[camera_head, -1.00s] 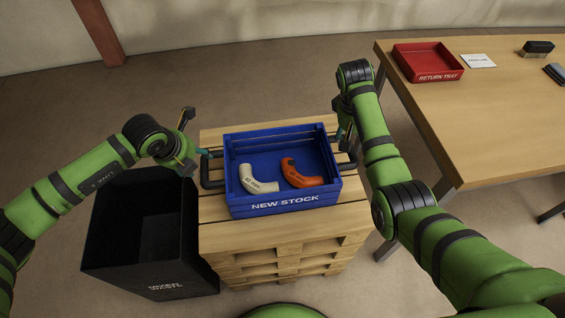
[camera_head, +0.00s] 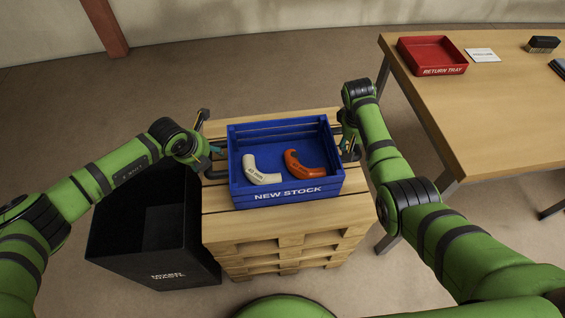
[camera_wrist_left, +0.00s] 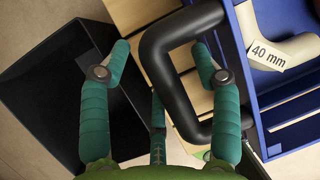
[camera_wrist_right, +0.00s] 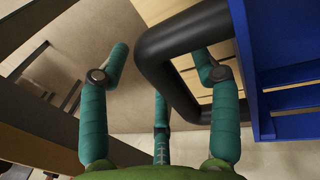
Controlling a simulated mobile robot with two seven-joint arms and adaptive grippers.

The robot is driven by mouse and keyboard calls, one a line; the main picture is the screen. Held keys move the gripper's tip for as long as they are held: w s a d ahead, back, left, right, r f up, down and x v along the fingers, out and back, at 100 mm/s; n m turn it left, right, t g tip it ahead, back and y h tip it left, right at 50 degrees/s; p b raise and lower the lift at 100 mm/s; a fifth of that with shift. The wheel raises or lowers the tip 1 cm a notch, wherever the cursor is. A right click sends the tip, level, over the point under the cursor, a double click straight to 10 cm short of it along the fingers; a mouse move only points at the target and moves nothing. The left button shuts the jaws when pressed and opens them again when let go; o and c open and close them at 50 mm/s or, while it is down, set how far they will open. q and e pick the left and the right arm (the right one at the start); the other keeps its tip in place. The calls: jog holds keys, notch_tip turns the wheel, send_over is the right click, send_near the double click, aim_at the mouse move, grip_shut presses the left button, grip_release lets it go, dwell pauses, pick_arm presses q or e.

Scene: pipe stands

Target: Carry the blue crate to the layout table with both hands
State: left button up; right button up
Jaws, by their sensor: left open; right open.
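The blue crate (camera_head: 285,196), lettered NEW STOCK, sits on a stack of wooden pallets (camera_head: 285,236). It holds a white elbow pipe (camera_head: 262,172) and an orange elbow pipe (camera_head: 306,165). My left gripper (camera_head: 210,158) is open at the crate's left side. In the left wrist view, the crate's black handle (camera_wrist_left: 163,70) lies between the open fingers (camera_wrist_left: 160,55). My right gripper (camera_head: 349,145) is open at the crate's right side. In the right wrist view, the other black handle (camera_wrist_right: 160,60) lies between its open fingers (camera_wrist_right: 160,62). Neither gripper is closed on a handle.
The wooden layout table (camera_head: 470,120) stands at the right, with a red return tray (camera_head: 432,60), a white card (camera_head: 483,55) and a dark brush (camera_head: 543,44) on it. A black bin (camera_head: 150,245) stands left of the pallets. The table's near part is clear.

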pick_arm(q)
jog(key=shift+c, duration=0.4)
pick_arm(e)
jog(key=shift+c, duration=0.4)
pick_arm(q)
grip_shut()
pick_arm(e)
grip_shut()
